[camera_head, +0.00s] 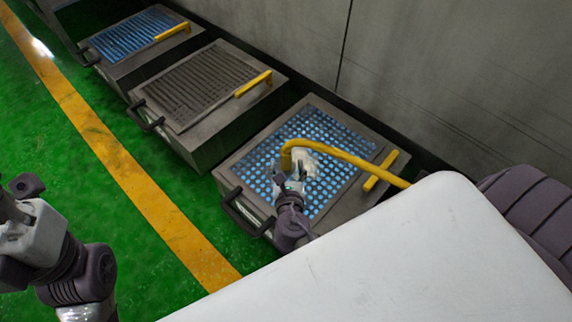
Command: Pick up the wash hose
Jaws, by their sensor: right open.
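The yellow wash hose (345,153) arches over the nearest box and bends down at its left end. Its right part runs toward the lower right, behind my white body. My right gripper (290,178) is open just below the bent-down end of the hose, over the blue perforated top. It is not closed on the hose; whether a finger touches it I cannot tell.
The nearest box (235,172) has a dark front handle and a yellow bar (380,170) on top. A pale lump (318,161) lies beside the hose end. More boxes (205,90) line the grey wall (430,75).

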